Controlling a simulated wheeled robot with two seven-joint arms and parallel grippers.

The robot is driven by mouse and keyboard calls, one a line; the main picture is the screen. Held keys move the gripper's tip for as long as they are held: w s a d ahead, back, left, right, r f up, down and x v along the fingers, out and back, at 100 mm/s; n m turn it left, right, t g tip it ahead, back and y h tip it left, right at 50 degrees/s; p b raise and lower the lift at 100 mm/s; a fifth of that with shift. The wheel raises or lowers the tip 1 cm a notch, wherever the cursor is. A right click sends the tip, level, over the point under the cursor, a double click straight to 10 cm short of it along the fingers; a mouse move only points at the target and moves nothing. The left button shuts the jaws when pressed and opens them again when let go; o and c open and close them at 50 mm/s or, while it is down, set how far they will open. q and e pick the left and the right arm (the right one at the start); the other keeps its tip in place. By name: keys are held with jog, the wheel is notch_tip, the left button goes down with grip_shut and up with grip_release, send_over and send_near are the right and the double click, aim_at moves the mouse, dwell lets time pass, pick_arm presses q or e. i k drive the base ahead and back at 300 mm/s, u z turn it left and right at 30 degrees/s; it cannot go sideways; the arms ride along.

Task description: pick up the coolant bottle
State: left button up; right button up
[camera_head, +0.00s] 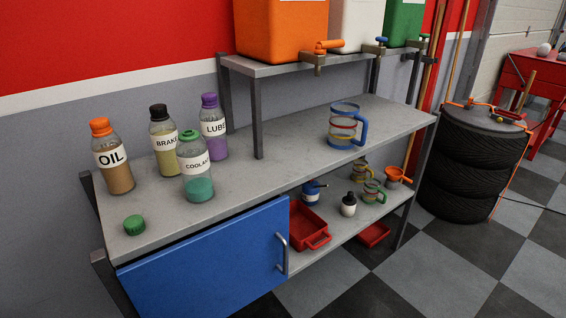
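The coolant bottle (197,174) stands upright on the grey workbench. It is clear, with green liquid, a green top and a white label reading "COOLANT" in part. It is the front bottle of the group, with the brake bottle (164,142) behind it to the left and the lube bottle (213,128) behind it to the right. A loose green cap (134,225) lies on the bench to its front left. Neither of my grippers is in view.
The oil bottle (113,157) stands at the left of the bench (280,166). A clear measuring jug (343,126) stands to the right. A raised shelf (270,68) carries orange, white and green containers. Below are a blue door (215,262) and red tray (306,228). Stacked tyres (468,165) stand right.

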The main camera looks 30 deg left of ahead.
aim_at(192, 153)
jog(key=z, duration=0.75)
jog(key=i, duration=1.05)
jog(key=u, duration=3.85)
